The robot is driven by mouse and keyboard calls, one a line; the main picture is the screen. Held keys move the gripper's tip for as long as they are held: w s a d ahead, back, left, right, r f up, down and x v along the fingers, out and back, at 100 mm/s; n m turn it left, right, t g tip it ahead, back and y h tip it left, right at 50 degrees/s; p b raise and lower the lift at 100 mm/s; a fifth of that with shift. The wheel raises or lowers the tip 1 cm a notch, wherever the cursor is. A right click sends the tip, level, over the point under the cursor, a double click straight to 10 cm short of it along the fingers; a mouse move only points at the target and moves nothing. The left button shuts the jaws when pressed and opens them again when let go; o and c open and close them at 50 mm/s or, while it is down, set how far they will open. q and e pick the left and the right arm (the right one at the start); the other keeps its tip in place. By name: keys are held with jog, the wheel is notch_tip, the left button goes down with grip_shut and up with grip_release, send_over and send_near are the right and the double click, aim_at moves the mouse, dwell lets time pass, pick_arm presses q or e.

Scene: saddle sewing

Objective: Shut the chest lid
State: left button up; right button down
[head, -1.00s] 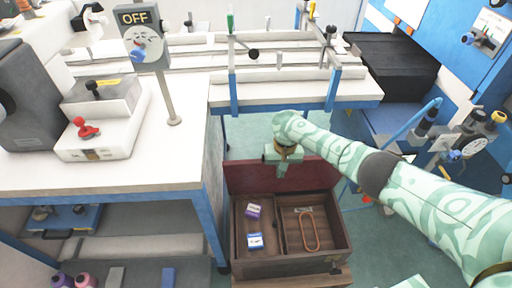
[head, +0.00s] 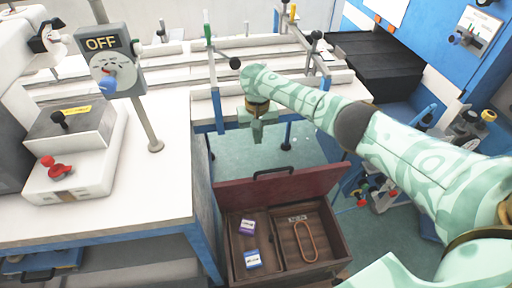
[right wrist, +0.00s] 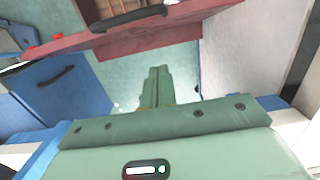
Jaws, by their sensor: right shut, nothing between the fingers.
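The brown wooden chest (head: 342,252) stands low in the lower middle of the head view. Its reddish lid (head: 310,184) is open, standing up at the chest's back edge, with a black handle (head: 273,171) on top. The lid (right wrist: 190,22) and handle (right wrist: 130,18) also show at the top of the right wrist view. My right gripper (head: 257,138) is shut and empty, pointing down beyond the lid's top edge and apart from it in the picture. Its closed fingers show in the right wrist view (right wrist: 158,80). My left gripper is out of view.
Inside the chest lie a purple-and-white box (head: 247,227), a blue-and-white box (head: 253,259) and an orange-brown loop (head: 305,241). A white table (head: 165,185) is at left. A blue-legged frame (head: 325,82) stands behind. Green floor shows between frame and lid.

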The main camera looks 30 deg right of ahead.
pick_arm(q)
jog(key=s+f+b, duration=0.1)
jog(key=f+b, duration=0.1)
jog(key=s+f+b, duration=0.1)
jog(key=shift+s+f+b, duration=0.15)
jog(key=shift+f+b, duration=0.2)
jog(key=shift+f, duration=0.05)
pick_arm(e)
jog(key=s+f, duration=0.1)
jog(key=f, duration=0.1)
jog(key=s+f, duration=0.2)
jog(key=f, duration=0.1)
jog(key=s+a+f, duration=0.1)
jog(key=f, duration=0.1)
jog(key=shift+s+f, duration=0.15)
jog(key=shift+f, duration=0.25)
